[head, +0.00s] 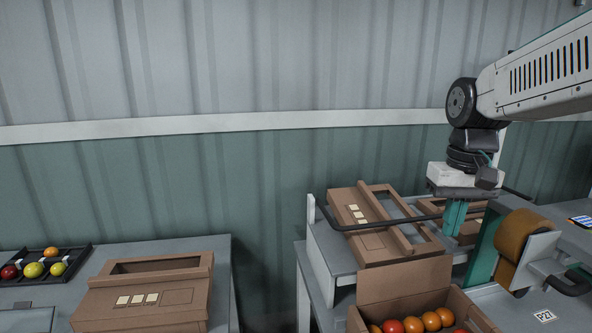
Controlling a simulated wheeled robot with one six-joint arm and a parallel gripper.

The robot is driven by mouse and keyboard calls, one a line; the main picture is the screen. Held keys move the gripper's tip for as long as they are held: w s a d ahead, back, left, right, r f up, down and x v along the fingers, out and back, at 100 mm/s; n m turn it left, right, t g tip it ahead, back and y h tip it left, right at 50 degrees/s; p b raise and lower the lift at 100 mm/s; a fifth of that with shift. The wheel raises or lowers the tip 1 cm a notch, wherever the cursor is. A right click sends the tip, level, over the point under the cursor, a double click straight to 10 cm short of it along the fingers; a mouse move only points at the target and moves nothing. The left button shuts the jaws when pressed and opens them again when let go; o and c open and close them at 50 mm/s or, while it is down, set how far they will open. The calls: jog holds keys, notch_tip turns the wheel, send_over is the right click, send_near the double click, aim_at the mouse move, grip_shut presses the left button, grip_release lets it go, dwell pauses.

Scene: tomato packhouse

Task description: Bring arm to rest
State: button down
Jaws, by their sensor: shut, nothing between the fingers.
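My arm reaches in from the right edge of the head view, and my gripper (454,230) hangs down from it with teal fingers. The fingers are shut and empty. They point down above the right-hand bench, behind a teal stand with a brown roll (518,244). Their tips are close to or partly behind things there, so I cannot tell whether they touch anything.
An open carton (405,281) of red and orange tomatoes stands at the front. A cardboard box (375,222) with pale labels lies behind it. On the left bench are another labelled box (190,297) and a black tray (74,275) with several tomatoes. A gap separates the benches.

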jog(key=s+f, duration=0.2)
jog(key=s, duration=0.8)
jog(key=s+a+f+t, duration=0.1)
jog(key=s+f, duration=0.1)
jog(key=s, duration=0.8)
jog(key=shift+s+a+f, duration=0.15)
jog(key=shift+s+f, duration=0.05)
jog(key=shift+s, duration=0.05)
